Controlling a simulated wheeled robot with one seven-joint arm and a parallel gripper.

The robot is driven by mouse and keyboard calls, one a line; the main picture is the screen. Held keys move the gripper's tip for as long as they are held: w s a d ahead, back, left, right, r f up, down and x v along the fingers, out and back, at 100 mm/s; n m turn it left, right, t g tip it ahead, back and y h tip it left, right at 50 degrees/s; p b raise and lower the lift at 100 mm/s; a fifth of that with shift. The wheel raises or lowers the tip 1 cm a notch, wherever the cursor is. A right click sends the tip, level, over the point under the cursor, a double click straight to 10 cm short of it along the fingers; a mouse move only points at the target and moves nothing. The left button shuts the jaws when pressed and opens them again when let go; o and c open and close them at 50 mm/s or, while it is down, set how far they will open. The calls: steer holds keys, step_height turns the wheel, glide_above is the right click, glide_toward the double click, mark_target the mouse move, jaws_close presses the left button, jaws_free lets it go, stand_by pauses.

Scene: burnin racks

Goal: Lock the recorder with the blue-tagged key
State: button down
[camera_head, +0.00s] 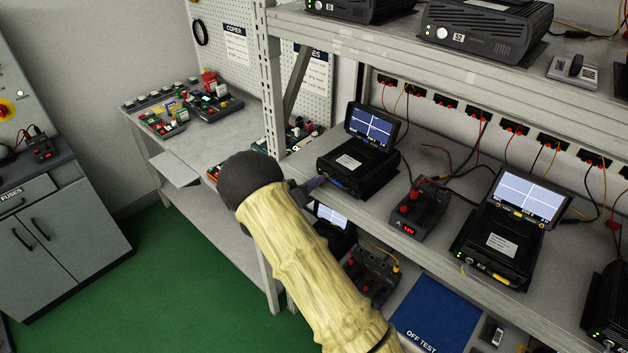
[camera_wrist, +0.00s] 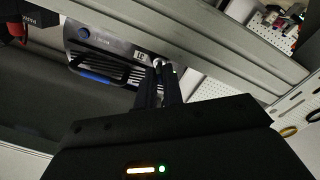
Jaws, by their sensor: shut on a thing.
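The recorder (camera_head: 352,165) is a black box with a raised lit screen, on the middle shelf of the rack. In the wrist view its front (camera_wrist: 110,52) shows a vent grille, a blue strip and a number label. My gripper (camera_head: 314,185) is at the left end of the recorder's front, with its fingers (camera_wrist: 160,72) close together and pointing at the panel. A small bluish-purple patch, likely the key's tag (camera_head: 317,182), shows at the fingertips. The fingers hide most of the key. A small round metal part (camera_wrist: 158,62) shows at the tips; whether the key is in the lock I cannot tell.
A red-and-black power unit (camera_head: 420,208) and another screened recorder (camera_head: 500,240) stand to the right on the shelf. The rack's upright post (camera_head: 270,120) is close on the left. More black units (camera_head: 485,27) are on the shelf above. A blue mat (camera_head: 437,312) lies below.

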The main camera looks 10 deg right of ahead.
steer(key=shift+r+n, duration=0.1)
steer(key=shift+n, duration=0.7)
steer(key=c, duration=1.9)
jaws_free()
steer(key=shift+a, duration=0.1)
steer(key=b+v, duration=0.5)
steer(key=v, duration=1.2)
steer(key=shift+a, duration=0.2)
